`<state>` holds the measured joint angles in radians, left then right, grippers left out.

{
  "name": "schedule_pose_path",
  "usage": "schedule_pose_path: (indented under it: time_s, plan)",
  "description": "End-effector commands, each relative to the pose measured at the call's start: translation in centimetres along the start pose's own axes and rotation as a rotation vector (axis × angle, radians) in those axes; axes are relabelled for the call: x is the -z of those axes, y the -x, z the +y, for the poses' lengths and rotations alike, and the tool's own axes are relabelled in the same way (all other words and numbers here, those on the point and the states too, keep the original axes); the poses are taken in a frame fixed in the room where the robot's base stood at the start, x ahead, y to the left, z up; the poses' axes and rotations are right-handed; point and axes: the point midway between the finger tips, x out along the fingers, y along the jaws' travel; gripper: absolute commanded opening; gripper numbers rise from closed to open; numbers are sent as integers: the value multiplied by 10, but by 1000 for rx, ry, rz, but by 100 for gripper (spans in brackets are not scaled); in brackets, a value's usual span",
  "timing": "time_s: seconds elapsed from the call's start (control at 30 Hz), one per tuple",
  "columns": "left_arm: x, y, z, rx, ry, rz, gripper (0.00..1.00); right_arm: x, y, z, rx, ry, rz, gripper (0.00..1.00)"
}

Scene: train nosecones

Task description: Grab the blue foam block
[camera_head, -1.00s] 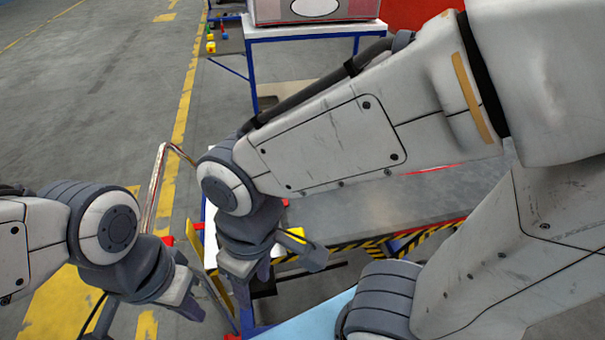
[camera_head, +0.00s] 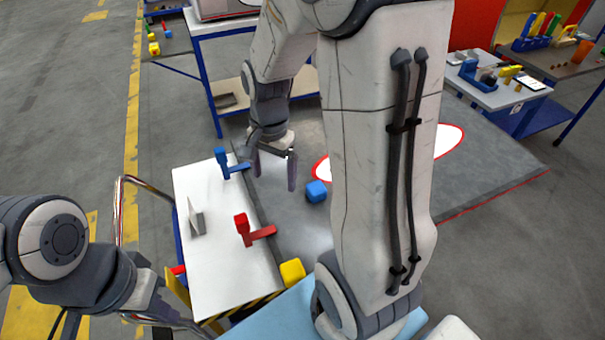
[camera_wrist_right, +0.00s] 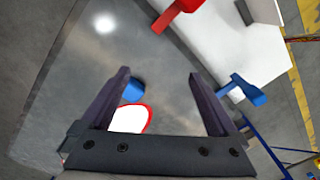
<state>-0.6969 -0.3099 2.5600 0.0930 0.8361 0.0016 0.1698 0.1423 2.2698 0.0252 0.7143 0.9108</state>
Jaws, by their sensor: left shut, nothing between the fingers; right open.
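A small blue block (camera_head: 316,191) sits on the grey surface, right of the white cart, by a white oval with a red rim. My right gripper (camera_head: 272,178) is open, fingers pointing down, above and to the left of the block in the head view. In the right wrist view the blue block (camera_wrist_right: 133,91) shows between the open fingers, close to the left finger and partly hidden by it, apparently some way beyond the fingertips. My left gripper (camera_head: 180,322) is shut and empty at the lower left, partly cut off.
The white cart top (camera_head: 215,270) carries a blue clamp-like piece (camera_head: 226,166), a red one (camera_head: 247,231) and a grey bracket (camera_head: 195,217). A yellow block (camera_head: 292,272) sits at its near right corner. A blue-framed table (camera_head: 215,30) stands behind. The grey surface around the block looks clear.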

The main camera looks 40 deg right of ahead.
Motion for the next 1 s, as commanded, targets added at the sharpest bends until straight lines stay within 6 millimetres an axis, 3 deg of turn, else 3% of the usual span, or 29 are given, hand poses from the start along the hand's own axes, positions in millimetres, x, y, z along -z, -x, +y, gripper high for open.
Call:
schedule_pose_path:
  time_s: [0.03,0.1,0.2,0.3,0.6,1.0]
  plan:
    - [0,2,0,0,0,0,0,27,-6,11,-9,-157,-1,95]
    - [0,3,0,0,0,0,0,56,-12,24,-14,-338,3,95]
    - [0,4,0,0,0,0,0,84,-20,42,-18,-526,8,95]
    - [0,4,0,0,0,0,0,100,-25,53,-21,-632,10,95]
    - [0,10,1,0,1,0,0,105,-66,59,-24,-674,8,95]
    - [1,25,2,0,1,0,0,109,-101,59,-25,-671,7,95]
